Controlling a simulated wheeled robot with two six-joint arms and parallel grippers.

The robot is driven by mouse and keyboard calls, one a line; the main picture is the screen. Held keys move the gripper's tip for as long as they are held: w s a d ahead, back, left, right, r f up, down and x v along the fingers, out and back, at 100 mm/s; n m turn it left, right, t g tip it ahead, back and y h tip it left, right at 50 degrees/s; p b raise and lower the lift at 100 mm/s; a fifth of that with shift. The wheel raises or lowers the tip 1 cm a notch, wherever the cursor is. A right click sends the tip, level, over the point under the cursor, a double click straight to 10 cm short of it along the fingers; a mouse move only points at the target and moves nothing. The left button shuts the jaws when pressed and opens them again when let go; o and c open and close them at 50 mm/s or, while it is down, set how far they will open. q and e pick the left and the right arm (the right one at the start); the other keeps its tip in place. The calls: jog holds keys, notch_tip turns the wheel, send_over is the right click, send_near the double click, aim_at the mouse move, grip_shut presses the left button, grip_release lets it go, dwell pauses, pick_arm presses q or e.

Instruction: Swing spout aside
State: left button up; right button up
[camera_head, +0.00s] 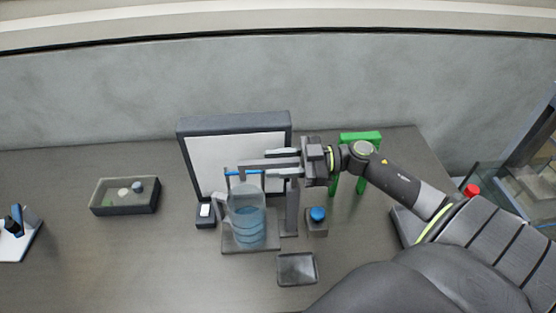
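The spout (258,164) is a grey horizontal bar with its down-turned end over the mouth of a clear bluish jug (248,222). A grey upright post (292,208) stands under the bar's right part. The jug stands on a grey base plate (236,246). My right gripper (283,162) comes in from the right, with its light fingers above and below the spout bar in the picture. Whether the fingers press on the bar cannot be told. My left gripper is not in view.
A white panel with a dark frame (235,118) stands behind the jug. A blue button (318,214) and a small dark tray (297,269) are near the post. A green frame (361,136) stands behind my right arm.

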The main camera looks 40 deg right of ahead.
grip_shut()
dwell(0.3)
